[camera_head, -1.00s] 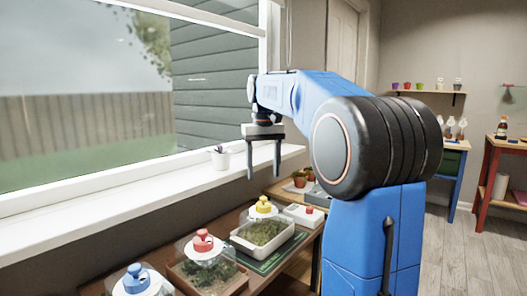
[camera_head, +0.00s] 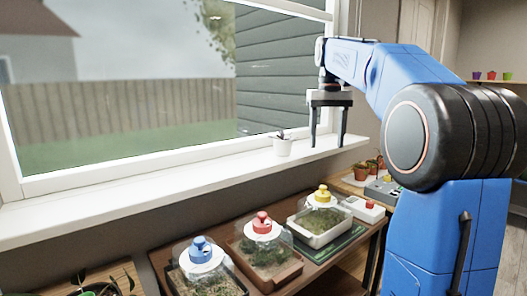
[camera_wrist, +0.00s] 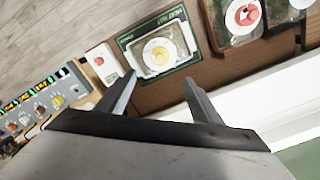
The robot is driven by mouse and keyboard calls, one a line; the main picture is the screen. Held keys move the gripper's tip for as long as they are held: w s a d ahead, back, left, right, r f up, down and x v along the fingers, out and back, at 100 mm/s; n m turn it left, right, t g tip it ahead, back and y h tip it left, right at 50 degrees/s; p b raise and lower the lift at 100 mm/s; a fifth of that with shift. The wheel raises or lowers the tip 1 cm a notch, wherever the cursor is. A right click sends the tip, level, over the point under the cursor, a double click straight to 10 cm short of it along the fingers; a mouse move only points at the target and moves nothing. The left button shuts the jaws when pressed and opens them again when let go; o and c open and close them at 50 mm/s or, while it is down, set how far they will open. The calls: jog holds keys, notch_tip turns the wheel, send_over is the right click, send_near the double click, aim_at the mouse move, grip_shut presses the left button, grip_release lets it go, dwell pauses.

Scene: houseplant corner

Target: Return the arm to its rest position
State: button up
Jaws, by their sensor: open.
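My gripper (camera_head: 328,125) hangs at the end of my blue arm, with its two dark fingers pointing down and spread apart. Nothing is between the fingers. In the head view it appears in front of the window sill (camera_head: 220,170), right of a small white pot (camera_head: 283,146). In the wrist view my gripper (camera_wrist: 155,92) shows its open fingers at the lower middle, with the yellow-topped tray beyond them.
Three clear-domed trays with blue (camera_head: 200,244), red (camera_head: 262,222) and yellow (camera_head: 323,194) tops stand on a wooden bench below the sill. A white box with a red button (camera_head: 369,204) and small terracotta pots (camera_head: 361,172) are further right. A leafy plant (camera_head: 100,285) is at the lower left.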

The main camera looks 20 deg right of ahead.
jog(key=s+a+f+n+t, duration=0.1)
jog(key=s+a+f, duration=0.4)
jog(key=s+f, duration=0.4)
jog(key=s+a+f+n+t, duration=0.1)
jog(key=s+a+f, duration=0.4)
jog(key=s+f, duration=0.5)
jog(key=s+a+f+t, duration=0.2)
jog(key=s+a+f, duration=0.3)
jog(key=s+f, duration=0.5)
jog(key=shift+s+a+f+n+t, duration=0.25)
jog(key=shift+s+n+t, duration=0.15)
jog(key=shift+s, duration=0.25)
